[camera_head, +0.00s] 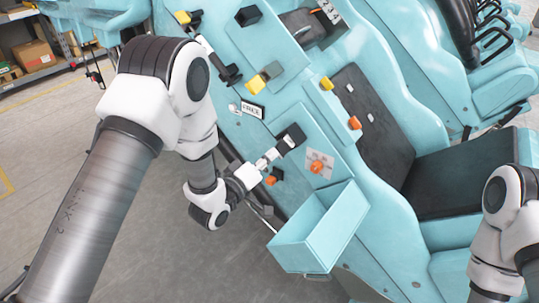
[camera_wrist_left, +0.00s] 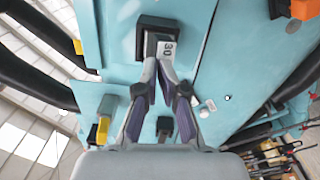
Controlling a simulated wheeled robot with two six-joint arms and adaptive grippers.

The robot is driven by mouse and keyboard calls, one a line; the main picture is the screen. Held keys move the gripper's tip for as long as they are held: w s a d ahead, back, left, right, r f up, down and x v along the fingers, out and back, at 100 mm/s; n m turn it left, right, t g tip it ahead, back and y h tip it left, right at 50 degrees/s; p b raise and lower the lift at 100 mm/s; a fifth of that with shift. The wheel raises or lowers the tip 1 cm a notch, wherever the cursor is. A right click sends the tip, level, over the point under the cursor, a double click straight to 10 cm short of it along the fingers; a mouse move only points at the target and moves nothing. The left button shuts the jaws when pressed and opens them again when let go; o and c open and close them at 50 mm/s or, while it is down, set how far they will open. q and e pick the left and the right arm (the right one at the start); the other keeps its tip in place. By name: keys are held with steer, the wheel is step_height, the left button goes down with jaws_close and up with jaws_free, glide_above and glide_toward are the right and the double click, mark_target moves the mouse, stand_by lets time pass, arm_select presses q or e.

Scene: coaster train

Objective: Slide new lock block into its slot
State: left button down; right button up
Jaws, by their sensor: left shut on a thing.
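The new lock block (camera_wrist_left: 166,47), grey with a white label reading "30", is between my left gripper's fingertips (camera_wrist_left: 163,72) in the left wrist view. My left gripper (camera_head: 267,159) is shut on it beside the teal panel. The block's far end is at the mouth of a black slot housing (camera_wrist_left: 143,38), which also shows in the head view (camera_head: 292,136). I cannot tell how deep the block sits, since the housing and fingers hide part of it. My right arm shows at the lower right of the head view, but its gripper is out of frame.
An open teal bin (camera_head: 341,222) sticks out just below my left gripper. A white plate with an orange knob (camera_head: 316,167) is right of the housing. A "FREE" tag (camera_head: 252,110) and a yellow-ended block (camera_head: 257,82) are above. A black seat (camera_head: 462,175) lies right.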

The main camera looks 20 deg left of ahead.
arm_select(q)
steer(key=v, duration=1.3)
steer(key=shift+s+a, duration=0.2)
steer(key=shift+s, duration=0.15)
